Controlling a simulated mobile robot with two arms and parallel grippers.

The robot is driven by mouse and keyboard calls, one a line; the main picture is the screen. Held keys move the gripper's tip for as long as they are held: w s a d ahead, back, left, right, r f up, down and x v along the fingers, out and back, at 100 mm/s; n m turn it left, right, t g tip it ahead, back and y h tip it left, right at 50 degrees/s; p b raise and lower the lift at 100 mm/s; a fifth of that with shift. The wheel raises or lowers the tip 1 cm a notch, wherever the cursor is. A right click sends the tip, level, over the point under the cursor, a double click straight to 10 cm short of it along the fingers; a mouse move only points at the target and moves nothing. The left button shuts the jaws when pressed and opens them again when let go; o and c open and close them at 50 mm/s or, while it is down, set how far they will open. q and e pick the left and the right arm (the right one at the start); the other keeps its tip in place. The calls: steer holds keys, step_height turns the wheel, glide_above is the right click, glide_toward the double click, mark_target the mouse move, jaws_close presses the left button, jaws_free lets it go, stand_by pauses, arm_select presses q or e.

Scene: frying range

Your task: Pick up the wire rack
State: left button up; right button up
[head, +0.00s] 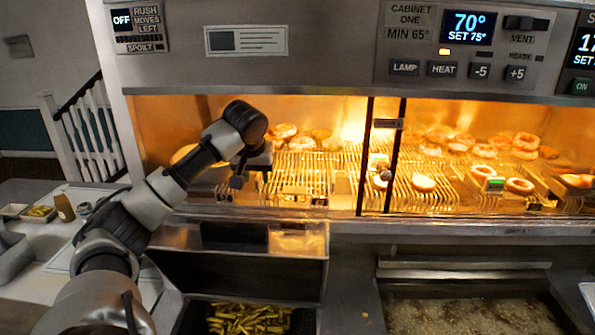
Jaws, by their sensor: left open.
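Wire racks lie inside the lit glass-fronted cabinet. One wire rack (322,172) is in the left section, with browned ring-shaped food (284,131) near its back. Another wire rack (450,197) is in the right section, with more rings on and behind it. I cannot tell which rack is the task's. My left gripper (252,172) is open and points down at the left end of the cabinet, in front of the left rack's left side. Nothing shows between its fingers, and it hides part of that side. My right gripper is out of view.
A dark upright divider (377,155) separates the cabinet sections. The control panel (465,45) overhangs above. Below are a bin of fries (248,318) and a fryer vat (475,315).

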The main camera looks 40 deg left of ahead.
arm_select(q)
steer(key=shift+w+a, duration=0.15)
steer(key=shift+w, duration=0.1)
steer(key=w+a+p, duration=0.1)
steer(key=p, duration=0.1)
steer(key=w+a+p, duration=0.1)
steer(key=w+a, duration=0.1)
steer(key=shift+w+f+p, duration=0.2)
steer(key=shift+f+p, duration=0.15)
steer(key=shift+f, duration=0.25)
steer(key=shift+c, duration=0.4)
jaws_close()
